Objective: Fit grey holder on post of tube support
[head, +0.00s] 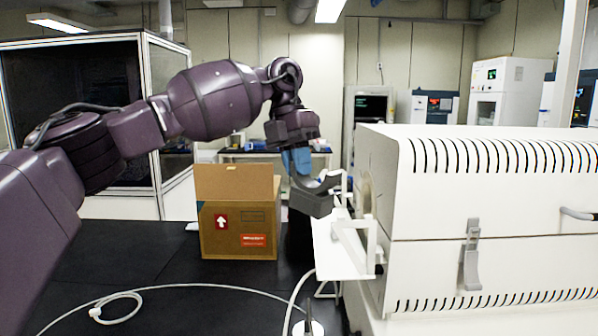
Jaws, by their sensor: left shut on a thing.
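My left gripper (299,172) reaches down in the middle of the head view, with blue on its fingers. It is shut on the dark grey holder (313,203), a blocky piece with a curved upper part. The holder is in the air just left of the white tube support (355,250), overlapping its upper left side in the picture. I cannot tell whether the holder touches the support's post. The support is a white frame with a flat plate, at the left end of a large white vented machine (490,200). My right gripper is out of view.
An open cardboard box (238,230) stands on the black table (130,260) behind and left of the holder. A white cable (200,287) with a coiled end lies across the table. A small upright rod on a round base (308,327) stands at the front. The table's left part is clear.

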